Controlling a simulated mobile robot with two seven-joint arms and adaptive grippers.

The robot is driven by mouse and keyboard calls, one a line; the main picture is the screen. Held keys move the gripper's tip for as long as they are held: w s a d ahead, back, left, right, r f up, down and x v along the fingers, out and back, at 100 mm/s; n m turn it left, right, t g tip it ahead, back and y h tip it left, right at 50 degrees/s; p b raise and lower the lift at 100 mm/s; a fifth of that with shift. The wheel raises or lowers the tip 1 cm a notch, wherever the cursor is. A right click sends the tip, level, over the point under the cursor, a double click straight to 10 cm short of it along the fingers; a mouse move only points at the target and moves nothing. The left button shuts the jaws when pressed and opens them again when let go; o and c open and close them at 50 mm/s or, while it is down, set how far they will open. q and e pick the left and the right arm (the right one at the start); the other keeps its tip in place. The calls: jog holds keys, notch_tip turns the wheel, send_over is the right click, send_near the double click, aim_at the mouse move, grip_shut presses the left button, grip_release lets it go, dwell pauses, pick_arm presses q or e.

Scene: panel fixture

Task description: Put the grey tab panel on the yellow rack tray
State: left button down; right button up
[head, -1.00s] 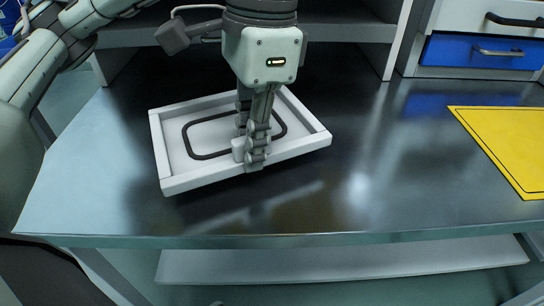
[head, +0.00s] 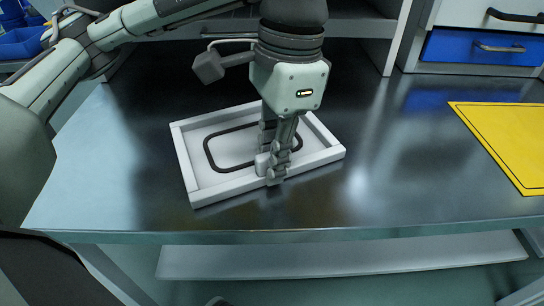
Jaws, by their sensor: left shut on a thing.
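The grey tab panel (head: 229,187) is a pale, rectangular piece with a raised rim and a black rounded outline on its floor. It is over the left-middle of the dark table; I cannot tell whether it touches the top or hangs just above it. My left gripper (head: 270,165) points down over its front right part and is shut on it, at a small pale tab near the front rim. The fingers hide part of the outline. A flat yellow tray (head: 510,140) with a thin black border lies at the right, cut off by the picture edge. My right gripper is out of view.
The shiny dark table (head: 400,180) is clear between the panel and the yellow piece. A grey shelf unit stands behind. Drawers, one with a blue front (head: 470,48), are at the back right. Blue bins (head: 22,42) show at the far left.

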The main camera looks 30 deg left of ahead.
pick_arm(q)
jog(key=c, duration=1.5)
grip_release()
